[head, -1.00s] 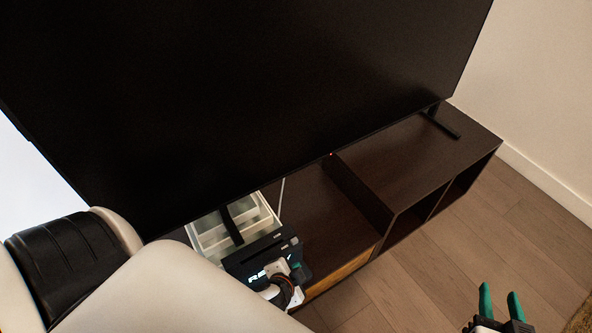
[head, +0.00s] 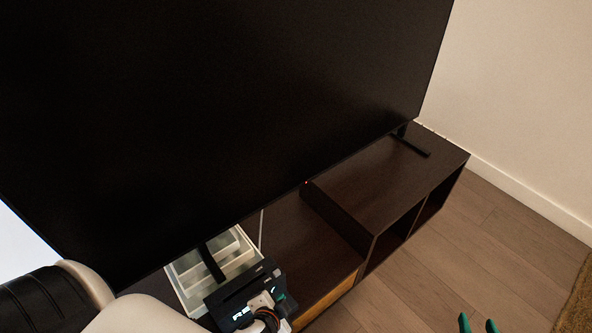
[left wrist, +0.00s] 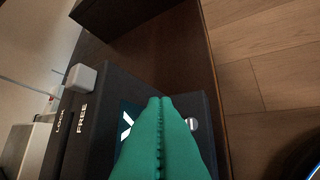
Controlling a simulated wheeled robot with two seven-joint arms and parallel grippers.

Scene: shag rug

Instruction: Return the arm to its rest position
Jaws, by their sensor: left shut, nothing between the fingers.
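My left arm comes in from the lower left in the head view. Its dark gripper (head: 275,292) is over the front of the TV stand, in front of a pale tray. In the left wrist view my left gripper (left wrist: 160,100) shows its two teal fingers pressed together with nothing between them. My right gripper (head: 478,324) shows at the bottom edge of the head view, over the floor. Its two teal fingertips are apart and nothing is seen between them; its body is cut off.
A large black TV (head: 220,110) stands on a dark wooden stand (head: 395,185) with open compartments. A pale tray (head: 180,285) lies under the TV's near end. Wooden floor (head: 430,270) is clear to the right; a brown rug (head: 578,305) edges in at the lower right.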

